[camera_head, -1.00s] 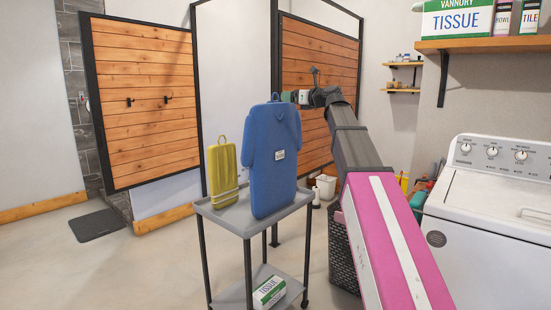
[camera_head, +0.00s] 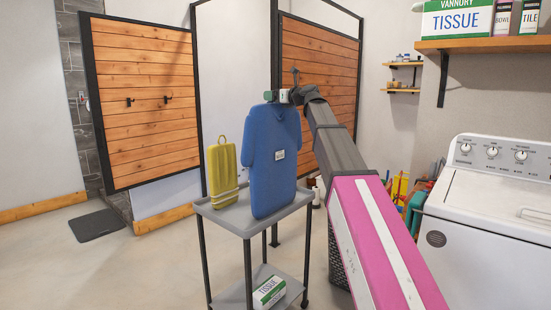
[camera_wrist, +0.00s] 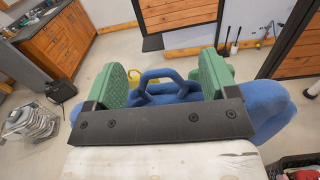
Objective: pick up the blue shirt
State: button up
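The blue shirt (camera_head: 272,160) stands upright on the top shelf of the grey cart (camera_head: 240,222) in the head view. It is a stiff blue shape with a small white label and a loop handle at its top. In the wrist view, the blue shirt (camera_wrist: 262,118) lies just below my gripper (camera_wrist: 166,78), and its loop handle shows between the two green fingers. The fingers are wide apart, one on each side of the handle. In the head view, my gripper (camera_head: 283,96) is at the shirt's top edge, and its far finger is partly hidden.
A yellow object (camera_head: 222,172) stands beside the shirt on the cart. A tissue box (camera_head: 269,292) lies on the lower shelf. A white washing machine (camera_head: 490,200) stands at the right. Wooden panels (camera_head: 145,100) stand behind the cart.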

jog(key=c, duration=1.2)
jog(key=shift+r, duration=0.1)
